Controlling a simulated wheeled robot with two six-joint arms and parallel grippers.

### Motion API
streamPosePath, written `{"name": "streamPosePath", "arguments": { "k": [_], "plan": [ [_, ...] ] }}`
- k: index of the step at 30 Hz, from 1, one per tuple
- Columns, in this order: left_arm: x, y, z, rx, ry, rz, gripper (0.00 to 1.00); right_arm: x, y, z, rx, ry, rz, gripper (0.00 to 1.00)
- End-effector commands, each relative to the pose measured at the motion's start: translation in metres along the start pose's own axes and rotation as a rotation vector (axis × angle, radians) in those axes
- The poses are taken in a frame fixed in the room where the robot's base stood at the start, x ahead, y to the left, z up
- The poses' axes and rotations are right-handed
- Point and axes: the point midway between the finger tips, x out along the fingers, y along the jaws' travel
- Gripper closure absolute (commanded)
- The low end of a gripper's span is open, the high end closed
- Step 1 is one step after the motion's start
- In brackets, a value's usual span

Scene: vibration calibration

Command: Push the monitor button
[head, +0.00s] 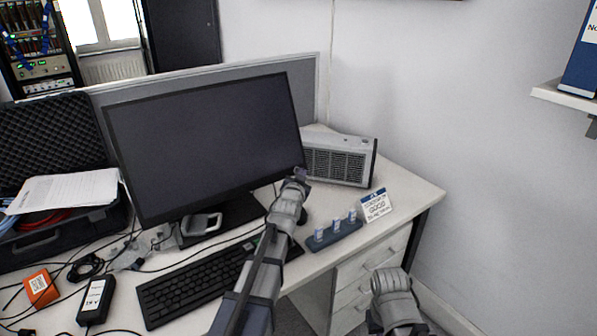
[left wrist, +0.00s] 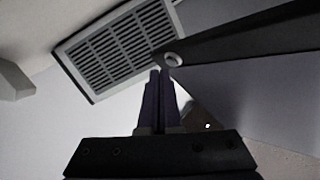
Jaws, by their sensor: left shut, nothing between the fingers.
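The monitor (head: 205,140) is a large black screen, dark and tilted in the head view, standing on the desk. My left gripper (head: 301,173) is shut and empty at its lower right corner. In the left wrist view the shut fingers of the left gripper (left wrist: 161,72) point at a round grey button (left wrist: 172,59) on the corner of the black monitor frame (left wrist: 245,40). The tips lie just beside and below the button in that picture; I cannot tell whether they touch. In the head view the button is not distinguishable.
A grey vented box (head: 340,160) stands behind the monitor's right corner. A blue holder (head: 334,234) with small vials and a small sign (head: 376,204) are right of my left arm. A keyboard (head: 195,285) lies below the monitor. An open case (head: 62,235) is at left.

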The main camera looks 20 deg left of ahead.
Motion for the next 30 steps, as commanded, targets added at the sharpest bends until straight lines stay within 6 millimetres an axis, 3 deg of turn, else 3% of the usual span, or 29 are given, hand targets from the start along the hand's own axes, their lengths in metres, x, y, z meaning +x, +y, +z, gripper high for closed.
{"name": "streamPosePath", "arguments": {
  "k": [15, 30],
  "plan": [
    [0.0067, -0.0047, 0.0046, -0.001, 0.000, 0.000, 1.00, 0.0035, -0.0003, -0.0002, 0.000, 0.000, 0.000, 1.00],
    [0.0013, -0.0018, 0.0007, 0.002, 0.000, 0.000, 1.00, 0.0001, 0.0000, 0.0000, 0.000, 0.000, 0.000, 1.00]
  ]
}}
